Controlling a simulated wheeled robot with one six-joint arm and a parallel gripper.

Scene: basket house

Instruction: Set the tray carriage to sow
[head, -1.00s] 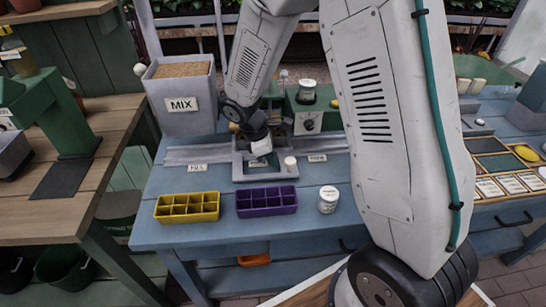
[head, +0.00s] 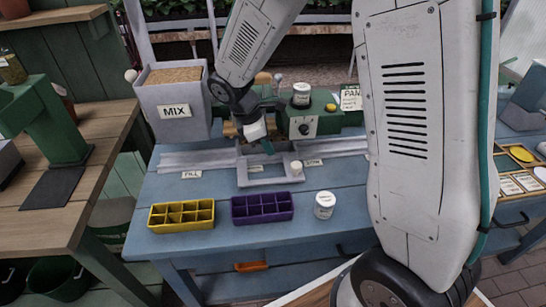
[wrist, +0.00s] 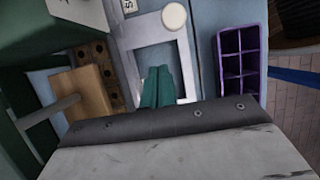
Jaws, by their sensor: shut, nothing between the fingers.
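The tray carriage (head: 271,182) is a grey rectangular frame on a pale rail along the back of the blue bench. It stands between the FILL label (head: 191,174) on the left and another label (head: 313,162) on the right, whose word I cannot read surely. A cream round knob (head: 296,166) is at its right side; a cream disc also shows in the wrist view (wrist: 173,16). My gripper (head: 267,147), with green fingers, is shut and empty over the carriage's back part. In the wrist view its fingers (wrist: 158,85) are at the frame's inner edge; I cannot tell whether they touch.
A yellow cell tray (head: 181,216), a purple cell tray (head: 262,208) and a white jar (head: 325,204) stand in front. The MIX bin (head: 176,100) is back left. A green machine (head: 305,122) with a dial stands behind the rail.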

